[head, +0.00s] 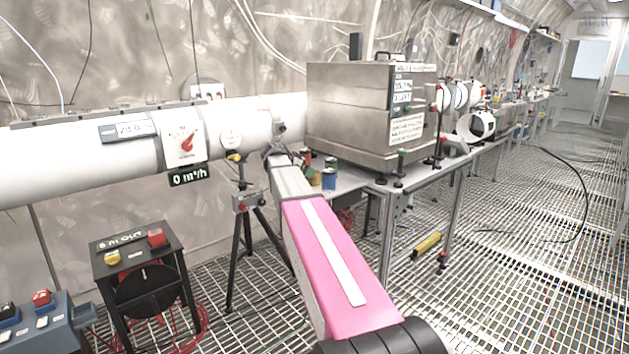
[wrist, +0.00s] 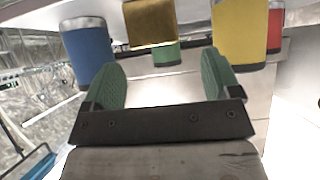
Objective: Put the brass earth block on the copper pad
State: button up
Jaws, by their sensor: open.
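The brass block (wrist: 150,22) shows at the top of the wrist view, beyond the gap between my fingertips and cut by the upper picture edge. My gripper (wrist: 161,62) is open, with its green fingers apart and nothing between them. The block is ahead of the fingers, and I see no contact. It partly covers a green cylinder (wrist: 167,54). In the head view my arm reaches to the bench's left end, where I cannot make out the brass block or the fingertips. I cannot pick out the copper pad in either view.
A blue cylinder (wrist: 88,52) stands left of the block; a yellow cylinder (wrist: 240,35) and a red cylinder (wrist: 275,30) stand to the right. A large steel cabinet (head: 347,110) stands on the bench close by. A white pipe (head: 70,155) runs along the wall at left.

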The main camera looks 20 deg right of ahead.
jog(key=x, duration=0.6)
jog(key=shift+d+f, duration=0.15)
jog(key=shift+d, duration=0.2)
jog(key=c, duration=1.4)
